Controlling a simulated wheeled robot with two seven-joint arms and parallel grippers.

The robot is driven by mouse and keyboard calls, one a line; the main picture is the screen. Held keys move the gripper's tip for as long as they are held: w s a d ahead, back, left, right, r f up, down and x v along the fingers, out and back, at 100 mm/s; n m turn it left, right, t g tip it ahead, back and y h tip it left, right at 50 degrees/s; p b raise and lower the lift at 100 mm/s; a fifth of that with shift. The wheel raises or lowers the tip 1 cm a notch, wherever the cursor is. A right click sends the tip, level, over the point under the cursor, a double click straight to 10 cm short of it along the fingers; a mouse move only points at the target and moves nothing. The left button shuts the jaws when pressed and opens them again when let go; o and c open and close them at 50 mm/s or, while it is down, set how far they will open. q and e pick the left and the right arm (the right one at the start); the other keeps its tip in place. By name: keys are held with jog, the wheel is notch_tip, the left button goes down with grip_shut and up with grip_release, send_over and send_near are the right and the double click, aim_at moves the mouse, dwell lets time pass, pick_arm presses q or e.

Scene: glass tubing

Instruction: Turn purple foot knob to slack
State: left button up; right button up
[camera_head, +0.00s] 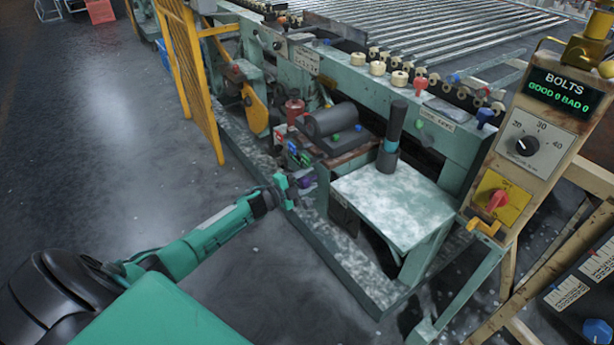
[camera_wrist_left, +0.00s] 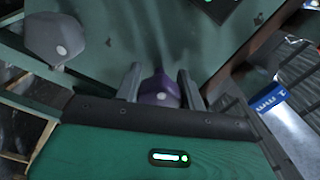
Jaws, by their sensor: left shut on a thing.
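The purple foot knob (camera_wrist_left: 160,88) sits between the two fingers of my left gripper (camera_wrist_left: 160,92) in the left wrist view. The fingers are shut on its sides, and a small light dot shows on its face. In the head view a bit of the purple knob (camera_head: 306,182) shows low on the machine, just beyond my left gripper (camera_head: 290,188). My left arm reaches to it from the lower left. The gripper's front hides part of the knob in the head view. My right gripper does not show.
A grey knob (camera_wrist_left: 57,38) stands left of the purple one in the wrist view. A metal-topped table (camera_head: 385,200) with an upright dark cylinder (camera_head: 393,130) is right of my gripper. A yellow guard (camera_head: 190,65) stands behind left. The floor (camera_head: 110,150) at left is clear.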

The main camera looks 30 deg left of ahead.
pick_arm(q)
jog(key=n+p, duration=0.1)
jog(key=n, duration=0.2)
jog(key=shift+f+n+p, duration=0.1)
jog(key=shift+n+p, duration=0.45)
jog(key=shift+n, duration=0.75)
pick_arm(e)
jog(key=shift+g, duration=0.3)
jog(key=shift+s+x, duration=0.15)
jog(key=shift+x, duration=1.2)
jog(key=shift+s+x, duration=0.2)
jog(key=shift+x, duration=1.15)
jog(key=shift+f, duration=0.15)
pick_arm(q)
jog(key=o, duration=0.9)
jog(key=shift+s+a, duration=0.15)
jog(key=shift+s, duration=0.3)
jog(key=p+v, duration=0.1)
jog(key=v, duration=1.2)
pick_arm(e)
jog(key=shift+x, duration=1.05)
